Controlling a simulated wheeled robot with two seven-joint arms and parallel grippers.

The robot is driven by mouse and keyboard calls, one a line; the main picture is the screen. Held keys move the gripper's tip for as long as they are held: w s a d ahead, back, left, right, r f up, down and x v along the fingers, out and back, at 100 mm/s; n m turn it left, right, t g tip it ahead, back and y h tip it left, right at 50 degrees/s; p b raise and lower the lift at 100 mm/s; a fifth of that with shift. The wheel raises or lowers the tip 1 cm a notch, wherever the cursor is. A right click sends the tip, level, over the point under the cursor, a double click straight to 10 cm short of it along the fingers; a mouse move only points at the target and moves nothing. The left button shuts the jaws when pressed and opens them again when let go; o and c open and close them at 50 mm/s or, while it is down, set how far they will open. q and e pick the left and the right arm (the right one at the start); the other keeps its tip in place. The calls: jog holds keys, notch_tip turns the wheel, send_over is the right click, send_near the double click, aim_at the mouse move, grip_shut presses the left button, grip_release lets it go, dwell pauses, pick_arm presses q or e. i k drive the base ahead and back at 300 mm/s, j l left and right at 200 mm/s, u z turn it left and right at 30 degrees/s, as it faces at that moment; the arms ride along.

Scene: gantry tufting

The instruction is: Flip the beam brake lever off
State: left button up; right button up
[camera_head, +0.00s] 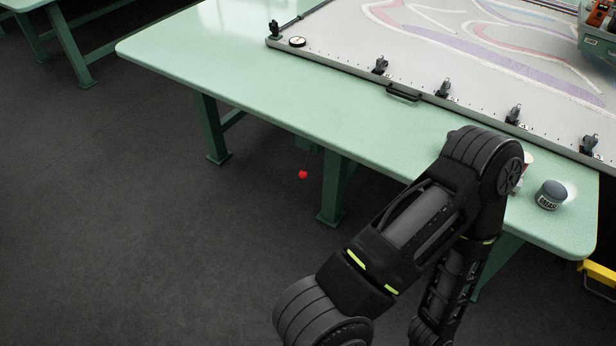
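A red ball knob (303,174) shows just below the front edge of the green table (190,48), left of a table leg. It looks like the end of a lever. Its shaft and mount are mostly in the shade under the table, so its exact position is unclear. One of my arms rises from the bottom of the view, bends at the table's right part and folds back down. Its gripper is out of view, and so is my other gripper. Nothing of mine shows close to the red knob.
A white framed panel (350,35) with a coloured pattern and several black clamps (442,89) lies on the table. A grease tin (551,195) stands near the right front corner, by a cup partly hidden behind my arm. The dark floor left of the red knob is clear.

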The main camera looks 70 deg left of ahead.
aim_at(303, 175)
jog(key=i+u, duration=0.15)
jog(key=i, duration=0.25)
jog(key=u, duration=2.6)
